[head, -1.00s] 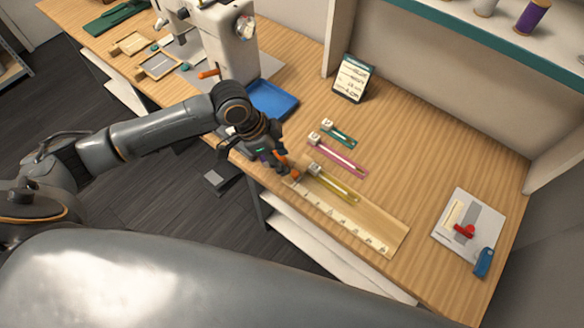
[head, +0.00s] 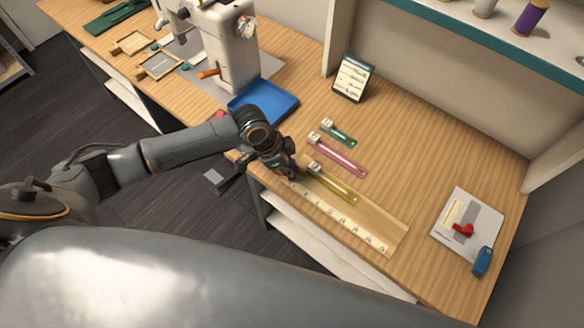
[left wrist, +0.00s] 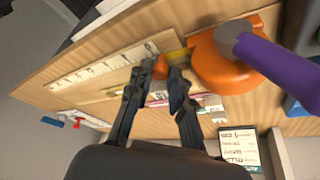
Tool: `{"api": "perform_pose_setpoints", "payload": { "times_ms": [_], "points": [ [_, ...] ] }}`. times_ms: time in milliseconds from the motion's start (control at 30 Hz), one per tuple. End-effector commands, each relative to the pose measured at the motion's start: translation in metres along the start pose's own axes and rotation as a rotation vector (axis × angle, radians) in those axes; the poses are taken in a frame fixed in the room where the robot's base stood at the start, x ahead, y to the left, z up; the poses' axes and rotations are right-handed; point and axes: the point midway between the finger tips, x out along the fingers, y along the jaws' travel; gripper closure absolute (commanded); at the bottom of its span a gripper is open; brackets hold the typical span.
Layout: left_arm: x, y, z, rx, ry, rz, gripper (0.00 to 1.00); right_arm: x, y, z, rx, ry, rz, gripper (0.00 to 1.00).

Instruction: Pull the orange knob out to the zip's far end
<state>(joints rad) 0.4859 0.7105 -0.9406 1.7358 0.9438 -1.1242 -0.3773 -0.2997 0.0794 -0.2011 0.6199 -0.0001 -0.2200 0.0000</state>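The wooden measuring board (head: 385,228) with a white numbered strip (head: 340,219) lies along the bench's front edge. A yellow zip (head: 338,188) lies along its back side. My left gripper (head: 287,173) is low over the board's left end and hides the orange knob in the head view. In the left wrist view the small orange knob (left wrist: 160,68) shows between the tips of my left gripper (left wrist: 158,74). The fingers stand apart with gaps beside the knob; I cannot tell whether either touches it. My right gripper is out of view.
Pink (head: 340,155) and green (head: 340,133) zips lie behind. A blue tray (head: 262,101) and sewing machine (head: 230,45) stand left, a white plate with red and blue parts (head: 466,224) right. A large orange disc with a purple rod (left wrist: 232,62) is close in the wrist view.

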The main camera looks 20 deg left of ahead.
Motion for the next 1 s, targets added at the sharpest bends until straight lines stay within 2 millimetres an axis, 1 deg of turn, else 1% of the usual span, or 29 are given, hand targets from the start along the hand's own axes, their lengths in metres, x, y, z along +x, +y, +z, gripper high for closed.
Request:
{"api": "perform_pose_setpoints", "payload": {
  "times_ms": [267, 367, 433, 567, 700, 800, 1000],
  "points": [
    [0.0, 0.001, -0.001, 0.0, 0.0, 0.001, 1.0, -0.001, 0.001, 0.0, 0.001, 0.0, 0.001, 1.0],
    [0.0, 0.006, -0.005, -0.001, 0.001, 0.003, 1.0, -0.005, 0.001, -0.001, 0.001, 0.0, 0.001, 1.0],
    [0.002, 0.012, -0.012, 0.001, 0.001, 0.004, 1.0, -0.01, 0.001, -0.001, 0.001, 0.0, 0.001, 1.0],
    [0.007, 0.032, -0.031, 0.001, 0.004, 0.008, 1.0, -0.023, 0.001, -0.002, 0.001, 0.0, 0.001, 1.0],
    [0.016, 0.058, -0.055, 0.001, 0.005, 0.009, 1.0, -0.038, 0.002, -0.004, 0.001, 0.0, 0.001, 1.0],
    [0.023, 0.075, -0.07, 0.001, 0.004, 0.008, 1.0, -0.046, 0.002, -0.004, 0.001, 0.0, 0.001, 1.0],
    [0.035, 0.1, -0.093, 0.0, 0.001, 0.004, 1.0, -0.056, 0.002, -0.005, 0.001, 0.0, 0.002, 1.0]
  ]
}}
